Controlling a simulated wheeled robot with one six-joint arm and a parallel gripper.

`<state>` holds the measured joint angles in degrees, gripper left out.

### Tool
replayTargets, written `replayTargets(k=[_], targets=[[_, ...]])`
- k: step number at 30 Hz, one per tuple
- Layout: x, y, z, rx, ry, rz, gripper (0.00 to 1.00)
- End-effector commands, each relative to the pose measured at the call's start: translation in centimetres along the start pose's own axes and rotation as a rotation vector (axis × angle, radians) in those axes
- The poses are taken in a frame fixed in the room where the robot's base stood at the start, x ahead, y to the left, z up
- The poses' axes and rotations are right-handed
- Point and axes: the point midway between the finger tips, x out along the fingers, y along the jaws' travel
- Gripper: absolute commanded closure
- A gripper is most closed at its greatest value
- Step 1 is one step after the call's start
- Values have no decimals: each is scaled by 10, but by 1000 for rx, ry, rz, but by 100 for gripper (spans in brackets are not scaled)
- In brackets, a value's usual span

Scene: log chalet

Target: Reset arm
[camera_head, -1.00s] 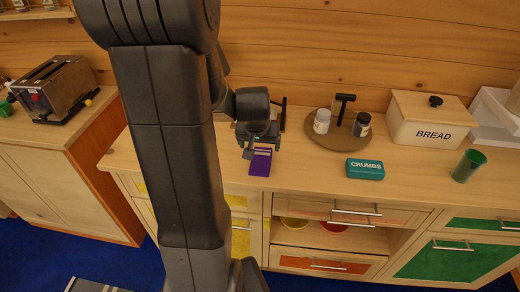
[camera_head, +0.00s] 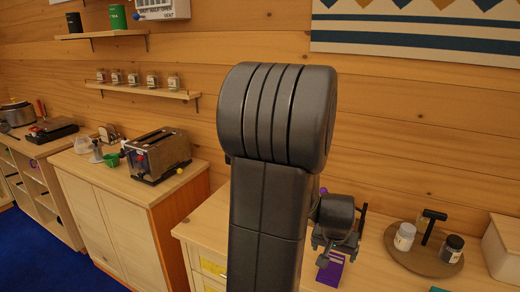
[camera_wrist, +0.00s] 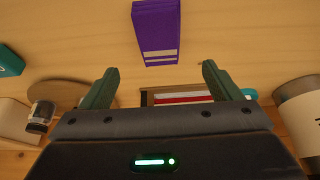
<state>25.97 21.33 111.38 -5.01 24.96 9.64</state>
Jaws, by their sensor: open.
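My gripper (camera_wrist: 159,76) is open and empty, with its two fingers spread apart in the wrist view. In the head view my gripper (camera_head: 334,250) is low over the counter, partly hidden by my own arm. A purple packet with pale stripes (camera_wrist: 157,30) lies on the counter just beyond the fingertips, not between them. It also shows in the head view (camera_head: 331,271), right by the gripper.
A round tray (camera_head: 402,262) with a white jar (camera_head: 404,237) and a dark jar (camera_head: 451,249) stands to the right. A toaster (camera_head: 157,155) sits on the left cabinet. A red-and-white thing (camera_wrist: 182,98) lies behind the fingers. Wall shelves hang at upper left.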

Motion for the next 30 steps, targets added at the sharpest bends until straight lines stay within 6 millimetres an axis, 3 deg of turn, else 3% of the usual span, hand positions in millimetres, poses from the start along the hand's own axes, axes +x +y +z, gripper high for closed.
replayTargets(k=[18,24,30], targets=[[81,0,1,1,-3,0,16],[96,0,1,0,-2,-1,16],[98,0,1,0,0,-1,16]])
